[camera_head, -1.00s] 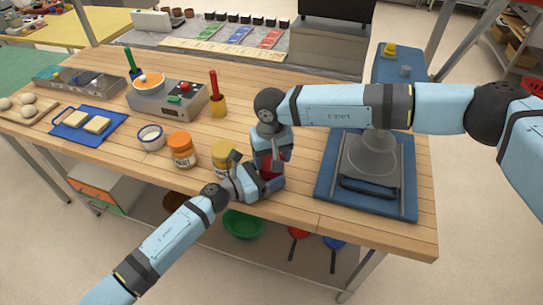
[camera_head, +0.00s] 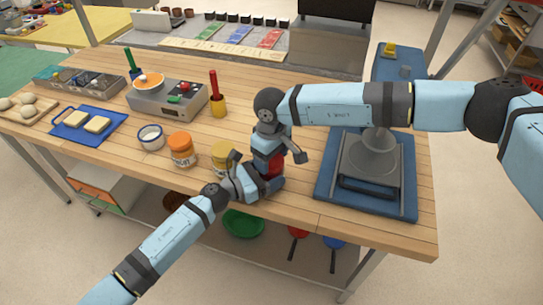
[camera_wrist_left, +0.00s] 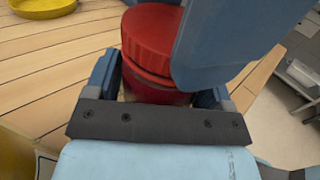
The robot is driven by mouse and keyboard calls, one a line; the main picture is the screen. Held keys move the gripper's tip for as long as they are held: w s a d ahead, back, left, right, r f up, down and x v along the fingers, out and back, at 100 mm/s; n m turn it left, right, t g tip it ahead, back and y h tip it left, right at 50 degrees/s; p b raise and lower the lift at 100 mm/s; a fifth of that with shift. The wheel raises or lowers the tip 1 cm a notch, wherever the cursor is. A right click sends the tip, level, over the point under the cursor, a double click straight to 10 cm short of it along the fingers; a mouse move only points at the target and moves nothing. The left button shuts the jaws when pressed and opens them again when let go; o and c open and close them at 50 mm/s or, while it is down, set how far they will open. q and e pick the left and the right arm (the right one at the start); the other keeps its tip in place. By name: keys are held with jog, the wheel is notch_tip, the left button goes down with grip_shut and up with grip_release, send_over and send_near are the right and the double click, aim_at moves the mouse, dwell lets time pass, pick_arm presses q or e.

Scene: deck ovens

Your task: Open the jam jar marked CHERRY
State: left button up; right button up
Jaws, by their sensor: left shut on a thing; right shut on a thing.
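A red jar (camera_head: 277,166) with a red lid stands near the table's front edge. Its lid (camera_wrist_left: 158,38) and red body (camera_wrist_left: 152,90) show in the left wrist view; no label is readable. My left gripper (camera_head: 260,173) is shut on the jar's body from the front left, a finger on each side. My right gripper (camera_head: 277,152) comes down from above and is shut at the lid; its blue finger (camera_wrist_left: 232,45) covers the lid's right side. The lid sits on the jar. Whether it has loosened I cannot tell.
A yellow-lidded jar (camera_head: 224,158) stands close left of my left gripper. A grey device (camera_head: 370,165) on a blue mat (camera_head: 398,205) is to the right.

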jog(key=shift+r, duration=0.1)
jog(key=shift+r, duration=0.95)
jog(key=shift+r, duration=2.05)
pick_arm(q)
jog(key=o, duration=1.7)
